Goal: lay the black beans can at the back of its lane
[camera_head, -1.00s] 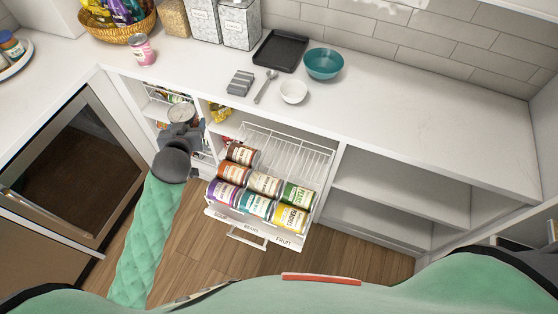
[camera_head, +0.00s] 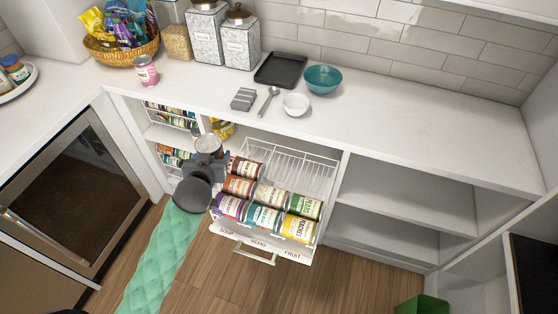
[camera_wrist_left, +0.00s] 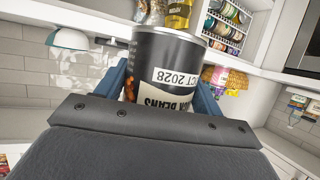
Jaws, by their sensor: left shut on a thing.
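My left gripper (camera_head: 208,158) is shut on the black beans can (camera_head: 209,146), held upright with its silver lid up, beside the left rear of the pulled-out drawer. In the left wrist view the dark can (camera_wrist_left: 170,75) shows "BEANS" lettering and a white date label between the fingers. The wire drawer (camera_head: 292,172) has lanes marked soup, beans and fruit. The middle beans lane holds a cream-labelled can (camera_head: 272,197) behind a teal can (camera_head: 264,217), both lying down; its back part is bare wire. My right gripper is not in view.
The soup lane holds a brown can (camera_head: 246,168), an orange can (camera_head: 238,186) and a purple can (camera_head: 230,206). The fruit lane holds a green can (camera_head: 307,206) and a yellow can (camera_head: 300,228). The countertop (camera_head: 420,130) overhangs the drawer's back. Open shelves stand right.

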